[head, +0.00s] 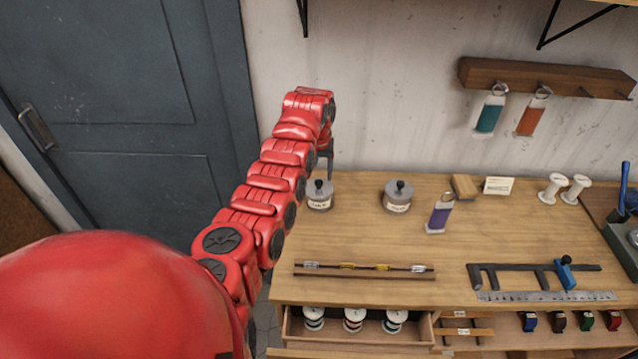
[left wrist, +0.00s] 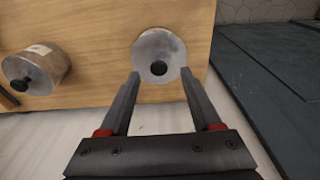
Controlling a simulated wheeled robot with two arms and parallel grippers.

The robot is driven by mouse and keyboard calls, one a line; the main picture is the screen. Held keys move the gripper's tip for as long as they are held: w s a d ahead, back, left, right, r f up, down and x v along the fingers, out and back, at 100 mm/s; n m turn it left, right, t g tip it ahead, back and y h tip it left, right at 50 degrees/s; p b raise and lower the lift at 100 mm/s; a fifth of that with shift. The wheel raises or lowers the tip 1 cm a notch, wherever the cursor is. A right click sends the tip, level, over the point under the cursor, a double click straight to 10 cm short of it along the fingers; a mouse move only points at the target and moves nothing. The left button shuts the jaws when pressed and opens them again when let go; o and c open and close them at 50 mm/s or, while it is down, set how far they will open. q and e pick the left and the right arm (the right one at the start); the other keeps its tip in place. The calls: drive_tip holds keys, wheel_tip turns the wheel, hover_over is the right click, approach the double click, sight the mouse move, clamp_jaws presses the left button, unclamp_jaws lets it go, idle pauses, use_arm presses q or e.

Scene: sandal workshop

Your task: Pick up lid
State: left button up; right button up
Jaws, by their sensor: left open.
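A small grey tin with a paper label (head: 319,202) stands near the back left corner of the workbench, its grey lid with a dark knob (head: 319,187) on top. In the left wrist view the lid (left wrist: 158,50) is seen from above, its knob between the fingers. My left gripper (head: 328,153) is above this tin, fingers pointing down. In the left wrist view my left gripper (left wrist: 160,73) is open and empty, fingers either side of the knob; contact cannot be told. A second lidded tin (head: 397,198) stands to the right and also shows in the left wrist view (left wrist: 38,70). My right gripper is out of view.
An open drawer with several spools (head: 353,320) is below. The wall is close behind.

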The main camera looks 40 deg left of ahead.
sight(319, 185)
use_arm(q)
drive_tip(key=shift+w+f+p, duration=0.15)
drive_tip(key=shift+f+p, duration=0.05)
drive_tip(key=shift+f, duration=0.55)
drive_tip(key=shift+w+f+p, duration=0.1)
drive_tip(key=shift+f+p, duration=0.1)
drive_tip(key=shift+f, duration=0.5)
clamp_jaws()
